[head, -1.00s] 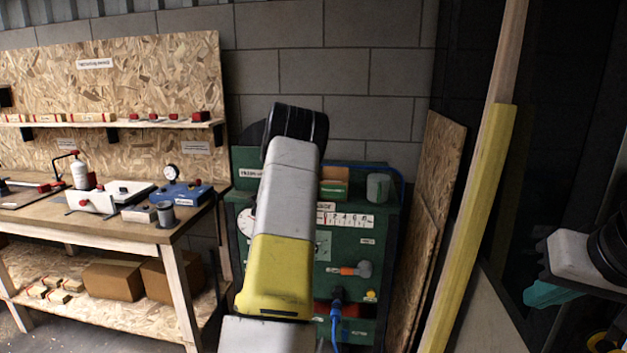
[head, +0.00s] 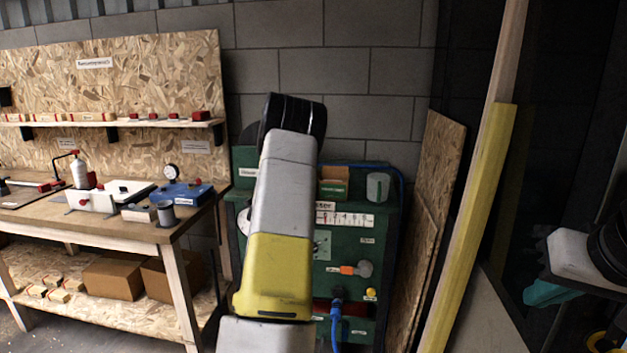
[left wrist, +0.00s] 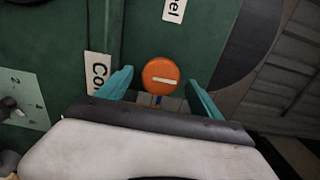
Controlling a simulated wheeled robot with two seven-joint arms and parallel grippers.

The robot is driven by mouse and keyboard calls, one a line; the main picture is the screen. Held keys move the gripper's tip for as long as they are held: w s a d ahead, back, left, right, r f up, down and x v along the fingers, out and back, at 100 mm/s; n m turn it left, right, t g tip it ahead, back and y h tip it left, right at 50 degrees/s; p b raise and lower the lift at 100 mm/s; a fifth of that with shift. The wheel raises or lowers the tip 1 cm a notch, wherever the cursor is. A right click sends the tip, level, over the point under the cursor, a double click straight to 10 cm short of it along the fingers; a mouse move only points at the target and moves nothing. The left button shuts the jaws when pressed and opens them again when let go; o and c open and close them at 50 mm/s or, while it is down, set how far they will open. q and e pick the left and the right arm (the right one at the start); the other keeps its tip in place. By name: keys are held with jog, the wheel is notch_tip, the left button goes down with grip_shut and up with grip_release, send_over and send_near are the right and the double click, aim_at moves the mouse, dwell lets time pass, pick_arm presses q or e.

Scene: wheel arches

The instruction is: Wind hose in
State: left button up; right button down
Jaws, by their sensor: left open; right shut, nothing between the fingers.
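A green cart (head: 375,255) stands against the block wall, partly hidden by my left arm in the head view. A blue hose (head: 336,325) hangs from a blue fitting at its lower front. My left gripper (left wrist: 160,92) is hidden in the head view. In the left wrist view its teal fingers are open on either side of a round orange knob (left wrist: 160,72) with a white bar, and I see no clear contact. Partly cut labels (left wrist: 98,72) sit beside the knob. My right gripper (head: 548,293) is at the far right, shut and empty, away from the cart.
A workbench (head: 100,228) with tools, a blue box (head: 182,193) and a grey cup stands left of the cart. Cardboard boxes (head: 112,278) lie on its lower shelf. Chipboard sheets (head: 440,170) and a yellow-painted post (head: 470,220) stand right of the cart.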

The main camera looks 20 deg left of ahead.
pick_arm(q)
jog(key=shift+v, duration=2.35)
jog(key=shift+d, duration=0.1)
jog(key=s+d+r+n+g+h, duration=0.1)
jog(key=s+d+r+n+g, duration=0.1)
jog(key=s+d+r+n, duration=0.3)
jog(key=s+d+r+n+g+h, duration=0.1)
jog(key=s+d+n+g, duration=0.1)
jog(key=s+d+n, duration=0.3)
jog(key=s+d+r+n+g+h, duration=0.1)
jog(key=s+d+r+g, duration=0.15)
jog(key=d, duration=0.45)
jog(key=s+d+n+g+h, duration=0.1)
jog(key=s+d, duration=0.4)
jog(key=s, duration=0.3)
jog(key=s+d+n+g+h, duration=0.1)
jog(key=s+d+g, duration=0.1)
jog(key=s+d, duration=0.3)
jog(key=s+d+f+n+g+h, duration=0.1)
jog(key=s+d, duration=0.4)
jog(key=s, duration=0.7)
jog(key=shift+s+n+g, duration=0.3)
jog(key=shift+n+g, duration=0.1)
jog(key=shift+g, duration=0.05)
